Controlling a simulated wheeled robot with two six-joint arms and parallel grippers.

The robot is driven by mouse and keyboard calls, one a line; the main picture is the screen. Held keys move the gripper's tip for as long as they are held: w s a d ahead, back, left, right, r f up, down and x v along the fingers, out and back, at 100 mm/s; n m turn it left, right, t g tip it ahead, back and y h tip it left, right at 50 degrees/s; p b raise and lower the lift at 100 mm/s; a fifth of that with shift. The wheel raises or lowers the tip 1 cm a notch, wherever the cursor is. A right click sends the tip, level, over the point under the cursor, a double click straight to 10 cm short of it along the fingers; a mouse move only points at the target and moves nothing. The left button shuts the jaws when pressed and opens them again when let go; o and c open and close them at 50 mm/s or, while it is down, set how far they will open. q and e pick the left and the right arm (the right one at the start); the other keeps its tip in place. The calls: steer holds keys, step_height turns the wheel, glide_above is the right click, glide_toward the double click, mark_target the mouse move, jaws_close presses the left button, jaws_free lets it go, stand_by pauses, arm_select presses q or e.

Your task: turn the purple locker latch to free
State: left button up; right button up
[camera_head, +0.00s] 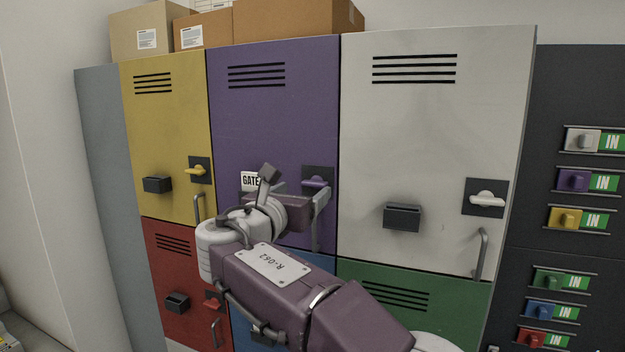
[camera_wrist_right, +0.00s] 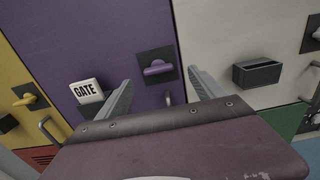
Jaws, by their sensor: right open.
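The purple locker door (camera_head: 272,110) is upper middle in the head view and fills much of the right wrist view (camera_wrist_right: 100,35). Its purple latch (camera_head: 316,182) sits on a dark square plate at the door's right side. The latch lies roughly level and also shows in the right wrist view (camera_wrist_right: 157,68). My right gripper (camera_head: 297,186) is open and empty in front of the purple door. In the right wrist view its fingers stand apart either side of the latch, which appears just beyond the tips. I see no contact. My left gripper is out of view.
A GATE sign (camera_head: 250,181) is on the purple door, left of the latch and partly behind my arm. Yellow (camera_head: 165,115), white (camera_head: 430,130), red (camera_head: 175,255) and green (camera_head: 440,295) locker doors surround it. A dark panel (camera_head: 580,95) with coloured tags marked IN stands right.

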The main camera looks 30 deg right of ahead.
mark_target(313, 183)
steer(key=w+d, duration=0.1)
steer(key=w+p, duration=0.1)
steer(key=w+d, duration=0.1)
steer(key=w, duration=0.1)
steer(key=shift+w+d, duration=0.1)
steer(key=shift+d, duration=0.25)
steer(key=shift+w+d+p, duration=0.25)
steer(key=shift+d+p, duration=0.05)
steer(key=shift+d, duration=0.3)
steer(key=shift+w+d+p, duration=0.2)
steer(key=shift+d+p, duration=0.1)
steer(key=shift+d, duration=0.25)
steer(key=shift+s+d, duration=0.2)
steer(key=shift+d, duration=0.1)
steer(key=shift+w+a, duration=0.2)
steer(key=shift+w, duration=0.05)
steer(key=shift+w+f, duration=0.1)
steer(key=shift+w, duration=0.05)
steer(key=c, duration=0.6)
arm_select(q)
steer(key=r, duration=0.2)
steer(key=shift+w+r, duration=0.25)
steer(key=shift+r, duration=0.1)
arm_select(e)
steer(key=c, duration=0.8)
